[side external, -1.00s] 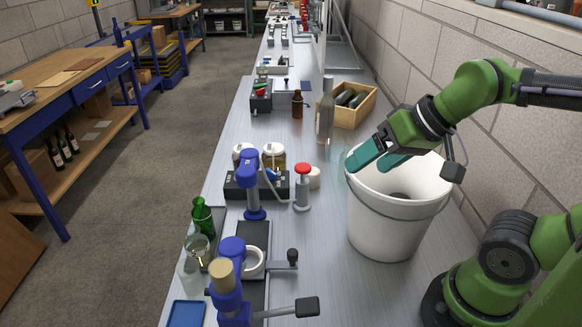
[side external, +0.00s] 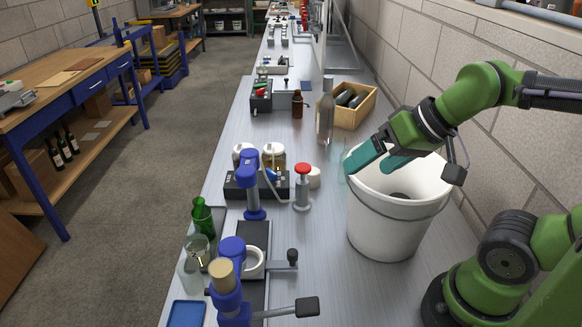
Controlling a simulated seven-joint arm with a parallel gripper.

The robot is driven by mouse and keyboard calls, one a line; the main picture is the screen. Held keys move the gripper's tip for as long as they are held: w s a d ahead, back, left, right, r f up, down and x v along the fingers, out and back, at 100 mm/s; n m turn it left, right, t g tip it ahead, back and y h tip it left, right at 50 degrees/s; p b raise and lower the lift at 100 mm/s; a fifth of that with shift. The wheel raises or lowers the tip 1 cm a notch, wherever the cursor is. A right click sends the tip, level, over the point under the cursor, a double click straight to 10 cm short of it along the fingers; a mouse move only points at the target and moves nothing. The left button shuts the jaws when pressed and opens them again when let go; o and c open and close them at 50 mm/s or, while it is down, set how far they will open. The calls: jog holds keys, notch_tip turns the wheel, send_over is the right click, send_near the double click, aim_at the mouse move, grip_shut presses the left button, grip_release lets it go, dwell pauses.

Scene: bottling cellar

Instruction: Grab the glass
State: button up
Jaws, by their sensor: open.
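My gripper (side external: 372,165) has two teal fingers, spread apart with nothing visible between them. It hangs at the upper left rim of the white bucket (side external: 388,232). A faint, see-through shape (side external: 342,160) shows just left of the near fingertip; it may be a glass, but its outline is too weak to tell. Whether the finger touches it is unclear. Farther off at the lower left, a clear glass vessel (side external: 197,246) stands by a green bottle (side external: 202,217). Another clear vessel (side external: 189,276) is in front of it, partly overlapping in the view.
A tall clear bottle (side external: 325,118) and a wooden crate (side external: 350,119) of dark bottles stand behind my gripper. A red-topped grey device (side external: 302,188) and blue bench tools (side external: 250,180) stand left of the bucket. A block wall borders the bench on the right.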

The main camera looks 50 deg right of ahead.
jog(key=w+d+m, duration=0.1)
jog(key=w+m, duration=0.1)
jog(key=m, duration=0.1)
jog(key=w+d+r+m, duration=0.1)
jog(key=w+m, duration=0.1)
jog(key=m, duration=0.1)
jog(key=w+d+m, duration=0.2)
jog(key=w, duration=0.1)
jog(key=shift+r+m+g+y, duration=0.2)
jog(key=shift+m+g+y, duration=0.1)
jog(key=shift+m, duration=0.1)
jog(key=w+d+m, duration=0.6)
jog(key=m, duration=0.2)
jog(key=m+g+h, duration=0.2)
jog(key=m+h, duration=0.2)
jog(key=m, duration=1.4)
send_near(334, 147)
notch_tip(334, 147, up, 4)
jog(key=d, duration=0.2)
jog(key=x, duration=1.6)
jog(key=shift+s+d+f, duration=0.1)
jog(key=shift+d+f, duration=0.05)
jog(key=shift+f, duration=0.25)
jog(key=c, duration=1.1)
